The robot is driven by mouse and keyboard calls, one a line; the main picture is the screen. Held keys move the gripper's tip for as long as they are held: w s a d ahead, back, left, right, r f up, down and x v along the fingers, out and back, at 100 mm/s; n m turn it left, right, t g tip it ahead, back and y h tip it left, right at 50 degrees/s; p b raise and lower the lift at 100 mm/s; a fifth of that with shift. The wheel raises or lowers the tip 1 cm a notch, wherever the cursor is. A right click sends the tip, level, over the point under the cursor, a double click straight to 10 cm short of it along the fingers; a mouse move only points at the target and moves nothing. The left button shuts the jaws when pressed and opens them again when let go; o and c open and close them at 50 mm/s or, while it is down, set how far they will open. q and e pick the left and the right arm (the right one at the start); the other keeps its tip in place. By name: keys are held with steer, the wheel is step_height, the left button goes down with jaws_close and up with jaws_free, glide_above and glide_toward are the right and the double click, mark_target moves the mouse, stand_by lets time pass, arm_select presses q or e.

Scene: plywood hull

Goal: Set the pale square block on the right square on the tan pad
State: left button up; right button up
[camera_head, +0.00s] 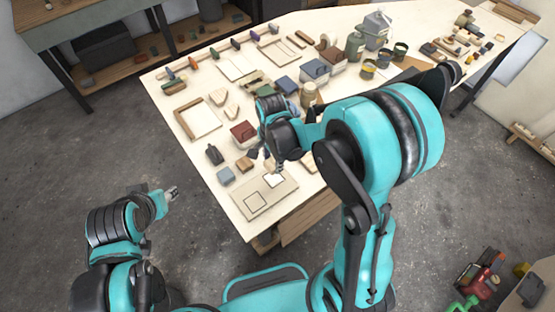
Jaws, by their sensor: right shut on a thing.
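The tan pad (283,197) lies at the near edge of the table, with an empty outlined square on its left half. The pale square block (274,181) shows over the pad's right square and covers most of it. My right gripper (266,163) points down just behind the block and is shut on it; the wrist hides part of the grip. I cannot tell whether the block touches the pad. My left gripper (173,191) is off the table's left side, over the floor, away from the pad; its fingers are too small to tell open or shut.
A blue-grey block (225,175), a brown block (244,164) and a dark bottle-like thing (214,154) stand close behind the pad. A box with a red top (243,132) is farther back.

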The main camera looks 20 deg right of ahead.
steer(key=shift+f, duration=0.4)
steer(key=shift+s+f+b, duration=0.3)
steer(key=shift+f+b, duration=0.25)
steer(key=shift+b, duration=0.15)
step_height(320, 180, down, 2)
steer(key=shift+w+f+b, duration=0.15)
steer(key=shift+b, duration=0.6)
step_height(320, 180, down, 2)
steer(key=shift+b, duration=0.95)
steer(key=shift+f+b, duration=0.35)
steer(key=shift+f, duration=0.05)
steer(key=o, duration=1.1)
